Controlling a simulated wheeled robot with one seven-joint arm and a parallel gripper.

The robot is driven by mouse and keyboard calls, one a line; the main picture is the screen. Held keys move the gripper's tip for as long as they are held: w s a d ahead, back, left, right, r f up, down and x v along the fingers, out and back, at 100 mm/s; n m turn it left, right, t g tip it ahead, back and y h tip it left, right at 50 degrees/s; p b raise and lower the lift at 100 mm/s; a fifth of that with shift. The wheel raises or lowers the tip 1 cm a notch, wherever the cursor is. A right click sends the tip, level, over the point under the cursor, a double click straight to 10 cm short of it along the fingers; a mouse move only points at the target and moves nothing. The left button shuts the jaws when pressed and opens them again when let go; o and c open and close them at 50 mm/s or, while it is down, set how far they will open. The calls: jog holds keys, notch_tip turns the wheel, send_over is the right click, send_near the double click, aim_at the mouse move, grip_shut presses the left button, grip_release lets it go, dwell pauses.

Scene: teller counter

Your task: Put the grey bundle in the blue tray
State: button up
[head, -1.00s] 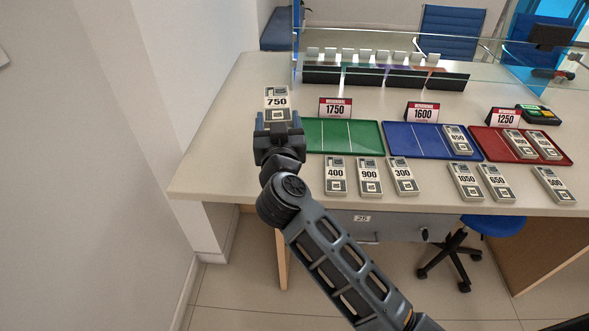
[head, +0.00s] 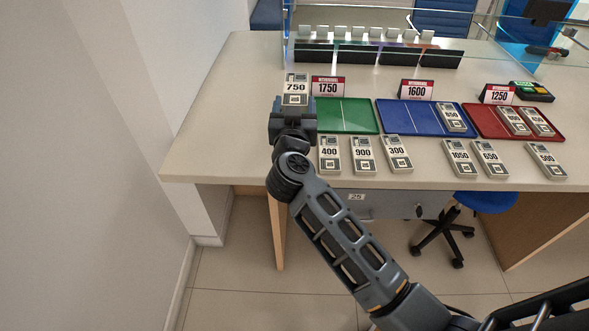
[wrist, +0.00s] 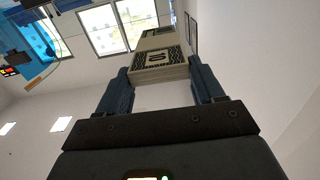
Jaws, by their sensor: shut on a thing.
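A grey bundle (head: 296,87) marked 750 is held upright in my gripper (head: 293,107) above the counter, left of the green tray. In the wrist view the bundle's end (wrist: 160,60) sits between the two fingers of my gripper (wrist: 160,74). The blue tray (head: 400,117) lies on the counter to the right, between the green and red trays. One grey bundle (head: 450,117) marked 850 lies in its right part; its left part is bare. A 1600 sign (head: 417,89) stands behind it.
The green tray (head: 350,115) looks empty. The red tray (head: 481,116) holds two bundles. Several bundles lie along the front, including 400 (head: 329,155), 900 (head: 363,156) and 300 (head: 397,153). A coin rack (head: 370,54) and glass screen stand behind.

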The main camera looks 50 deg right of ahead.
notch_tip(320, 180, down, 18)
jog(key=b, duration=0.6)
jog(key=shift+f, duration=1.5)
jog(key=shift+f, duration=0.15)
jog(key=o, duration=1.1)
jog(key=shift+f+b, duration=0.3)
jog(key=shift+b, duration=0.5)
jog(key=s+a+r+n+t+y, duration=0.1)
jog(key=s+a+r+n+y, duration=0.2)
jog(key=s+a, duration=0.4)
jog(key=s+a+r+n+t+y, duration=0.1)
jog(key=s+a+r+n+y, duration=0.2)
jog(key=s, duration=1.4)
jog(key=s+a+r+n+t+y+p, duration=0.1)
jog(key=s+a+r+n+y, duration=0.3)
jog(key=s+a+r+y, duration=0.4)
jog(key=shift+s+a+r+t, duration=0.15)
jog(key=shift+s+a+t, duration=0.05)
jog(key=shift+s+a, duration=0.6)
jog(key=shift+s+a+r+t, duration=0.2)
jog(key=shift+s+a, duration=0.5)
jog(key=shift+a, duration=0.1)
jog(key=shift+s+a+r+t, duration=0.15)
jog(key=shift+s+a+t, duration=0.05)
jog(key=shift+s+a, duration=0.6)
jog(key=shift+s+r, duration=0.3)
jog(key=shift+s, duration=0.05)
